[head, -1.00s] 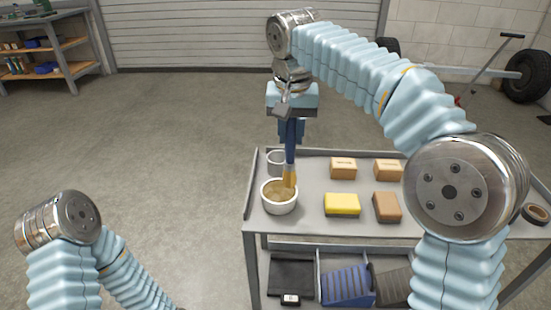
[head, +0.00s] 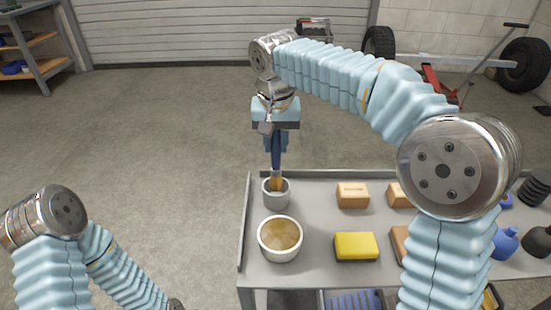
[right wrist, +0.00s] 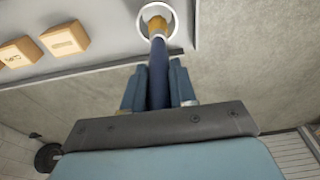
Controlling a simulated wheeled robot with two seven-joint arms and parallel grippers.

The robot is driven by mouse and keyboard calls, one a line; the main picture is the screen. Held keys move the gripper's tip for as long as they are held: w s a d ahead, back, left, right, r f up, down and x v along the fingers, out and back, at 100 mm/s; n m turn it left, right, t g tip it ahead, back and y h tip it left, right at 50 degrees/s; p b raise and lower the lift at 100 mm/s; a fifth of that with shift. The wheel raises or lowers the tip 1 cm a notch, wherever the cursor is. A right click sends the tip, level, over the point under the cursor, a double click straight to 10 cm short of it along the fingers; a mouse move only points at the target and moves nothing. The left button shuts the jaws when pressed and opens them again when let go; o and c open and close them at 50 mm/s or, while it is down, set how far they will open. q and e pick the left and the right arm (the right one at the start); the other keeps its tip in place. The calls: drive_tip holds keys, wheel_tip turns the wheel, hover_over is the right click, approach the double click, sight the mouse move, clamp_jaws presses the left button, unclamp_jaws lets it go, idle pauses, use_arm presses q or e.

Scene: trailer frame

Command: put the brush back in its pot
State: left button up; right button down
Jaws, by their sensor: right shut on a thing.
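My right gripper (head: 276,146) is shut on the upright blue handle of the brush (head: 277,183), bristles down. The golden bristles are at the mouth of the small grey pot (head: 276,197), at the cart's left back. In the right wrist view the brush (right wrist: 158,75) runs from between my fingers (right wrist: 157,92) to the round pot rim (right wrist: 142,15), with its tip inside the ring. I cannot tell how deep the bristles reach. My left arm shows at the lower left, but its gripper is out of view.
A white tub (head: 264,246) with yellow-brown contents stands just in front of the pot. A yellow sponge (head: 356,246) and cardboard boxes (head: 352,195) lie to the right. The cart's raised left edge (head: 245,225) is close to the pot.

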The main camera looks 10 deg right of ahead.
sight(276, 168)
drive_tip(key=shift+f, duration=2.1)
drive_tip(key=c, duration=0.9)
unclamp_jaws()
drive_tip(key=r, duration=0.4)
drive_tip(key=s+r, duration=0.1)
drive_tip(key=r, duration=0.3)
drive_tip(key=s+r, duration=0.1)
drive_tip(key=r, duration=0.3)
drive_tip(key=shift+a, duration=0.15)
